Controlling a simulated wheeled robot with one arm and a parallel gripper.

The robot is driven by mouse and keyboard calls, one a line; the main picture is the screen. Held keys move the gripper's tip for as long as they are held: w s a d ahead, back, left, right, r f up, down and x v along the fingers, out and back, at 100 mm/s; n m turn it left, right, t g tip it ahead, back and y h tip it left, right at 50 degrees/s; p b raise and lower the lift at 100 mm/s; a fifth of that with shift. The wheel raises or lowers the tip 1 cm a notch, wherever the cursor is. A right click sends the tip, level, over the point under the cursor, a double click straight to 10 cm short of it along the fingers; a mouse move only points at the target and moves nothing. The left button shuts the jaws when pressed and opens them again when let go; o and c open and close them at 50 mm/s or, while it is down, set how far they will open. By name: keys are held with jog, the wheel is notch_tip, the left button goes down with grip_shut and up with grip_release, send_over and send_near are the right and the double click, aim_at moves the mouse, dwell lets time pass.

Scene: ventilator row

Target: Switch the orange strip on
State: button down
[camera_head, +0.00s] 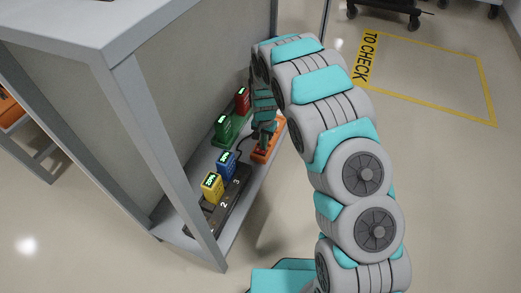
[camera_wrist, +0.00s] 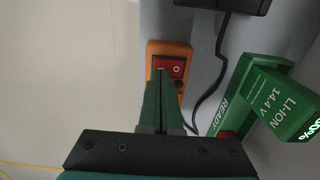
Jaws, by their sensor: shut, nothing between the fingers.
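The orange strip (camera_head: 275,140) lies on the low shelf, along its open edge. In the wrist view the end of the orange strip (camera_wrist: 168,48) shows a red rocker switch (camera_wrist: 171,64) with a white round mark on its right part. My gripper (camera_head: 263,138) points down over the strip. In the wrist view my gripper (camera_wrist: 161,73) is shut and empty, its fingertips at the switch and covering part of it. I cannot tell whether they touch it, or which way the rocker is tipped.
Green (camera_head: 224,128), red (camera_head: 242,101), blue (camera_head: 226,165) and yellow (camera_head: 212,186) battery packs stand on the shelf. The last two sit on a dark numbered strip (camera_head: 207,215). A black cord (camera_wrist: 221,70) runs beside the switch. Shelf posts (camera_head: 165,150) stand left; floor is open right.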

jog(key=shift+f, duration=0.9)
dwell(0.7)
jog(key=shift+r+p, duration=0.6)
jog(key=shift+r, duration=2.9)
jog(key=s+d+r+p, duration=0.1)
jog(key=s+d+r, duration=0.35)
jog(key=r, duration=0.25)
jog(key=s+d+r+n+p, duration=0.1)
jog(key=s+d+r, duration=0.2)
jog(key=s+r, duration=0.3)
jog(key=s+d+r+p, duration=0.1)
jog(key=s+d+r, duration=0.3)
jog(key=r, duration=0.4)
jog(key=s+d+r+n+p, duration=0.1)
jog(key=s+d+r, duration=0.1)
jog(key=s, duration=0.7)
jog(key=s+d+r+n+g+p, duration=0.1)
jog(key=s+d+r, duration=0.1)
jog(key=s+r, duration=0.3)
jog(key=s+d+r+n+p, duration=0.1)
jog(key=s+d+r, duration=0.1)
jog(key=s, duration=1)
jog(key=shift+s+r+g, duration=0.3)
jog(key=shift+r+g, duration=0.1)
jog(key=shift+r, duration=0.45)
